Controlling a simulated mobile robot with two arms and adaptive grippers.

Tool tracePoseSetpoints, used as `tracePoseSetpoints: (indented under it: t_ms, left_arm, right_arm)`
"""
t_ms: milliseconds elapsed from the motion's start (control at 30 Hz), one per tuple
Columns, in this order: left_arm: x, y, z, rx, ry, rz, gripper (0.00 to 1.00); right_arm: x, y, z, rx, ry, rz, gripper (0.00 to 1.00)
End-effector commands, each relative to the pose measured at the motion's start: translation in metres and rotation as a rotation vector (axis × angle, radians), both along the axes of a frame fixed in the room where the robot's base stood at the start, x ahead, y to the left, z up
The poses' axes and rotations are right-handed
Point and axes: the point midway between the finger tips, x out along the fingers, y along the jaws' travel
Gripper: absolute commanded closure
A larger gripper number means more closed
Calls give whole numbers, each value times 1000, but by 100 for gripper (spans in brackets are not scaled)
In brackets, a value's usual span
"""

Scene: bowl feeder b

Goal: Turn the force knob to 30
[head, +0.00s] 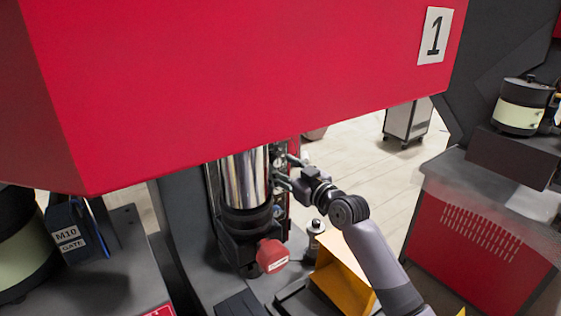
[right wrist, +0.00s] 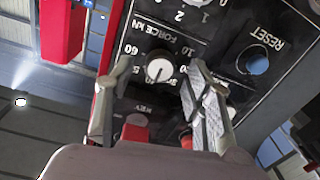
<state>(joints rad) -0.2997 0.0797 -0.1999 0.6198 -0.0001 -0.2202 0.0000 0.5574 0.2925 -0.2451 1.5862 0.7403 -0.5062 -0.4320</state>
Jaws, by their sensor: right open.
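The force knob (right wrist: 159,70) shows in the right wrist view as a small round knob with a pale face and a dark line. It sits on a black panel (right wrist: 150,103) under the upside-down words FORCE kN, with numbers around it, some hidden. I cannot read its setting for sure. My right gripper (right wrist: 160,66) is open, with one finger on each side of the knob. I cannot tell whether either finger touches it. In the head view, my right gripper (head: 287,174) reaches the side of the machine, and the knob is hidden there. My left gripper is not in view.
A blue RESET button (right wrist: 257,63) and another dial (right wrist: 198,3) share the panel. A red button (right wrist: 186,139) is near the right finger. In the head view, a red housing (head: 250,80) overhangs the chrome cylinder (head: 246,177); a yellow chute (head: 342,275) lies below my arm.

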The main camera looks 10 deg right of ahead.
Motion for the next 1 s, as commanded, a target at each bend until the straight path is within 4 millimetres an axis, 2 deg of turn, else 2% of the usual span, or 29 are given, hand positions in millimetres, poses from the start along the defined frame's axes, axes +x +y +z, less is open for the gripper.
tracePoseSetpoints:
  t_ms: [167,467,1000]
  left_arm:
    - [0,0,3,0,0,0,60]
    - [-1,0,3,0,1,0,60]
    - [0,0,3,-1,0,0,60]
  right_arm:
    - [10,4,0,-1,-1,-1,52]
    - [11,5,0,-1,-1,-1,52]
    - [11,5,0,-1,-1,-1,88]
